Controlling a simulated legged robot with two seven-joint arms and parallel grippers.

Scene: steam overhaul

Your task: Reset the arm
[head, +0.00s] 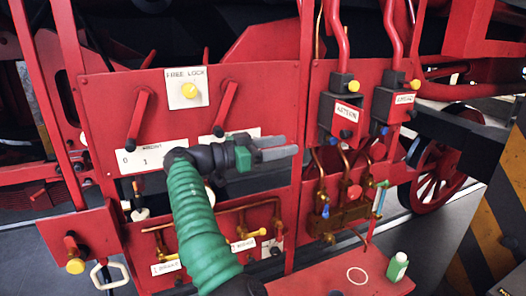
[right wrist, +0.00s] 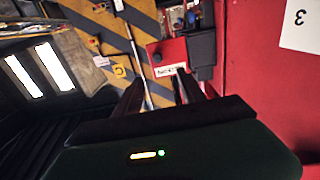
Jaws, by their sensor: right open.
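My right arm in its green ribbed sleeve (head: 193,205) reaches up from the bottom of the head view in front of the red panel. My right gripper (head: 288,147) points to the right, its two grey fingers slightly apart with nothing seen between them. In the right wrist view the dark fingers of the gripper (right wrist: 163,95) stand apart and empty. It hovers before the panel, below the right red lever (head: 226,108); whether it touches the panel I cannot tell. My left gripper does not show.
Two dark red-faced switch boxes (head: 343,112) (head: 397,100) stand to the right. Brass valves (head: 345,215) sit below. A green bottle (head: 397,267) stands on the red ledge (head: 335,275).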

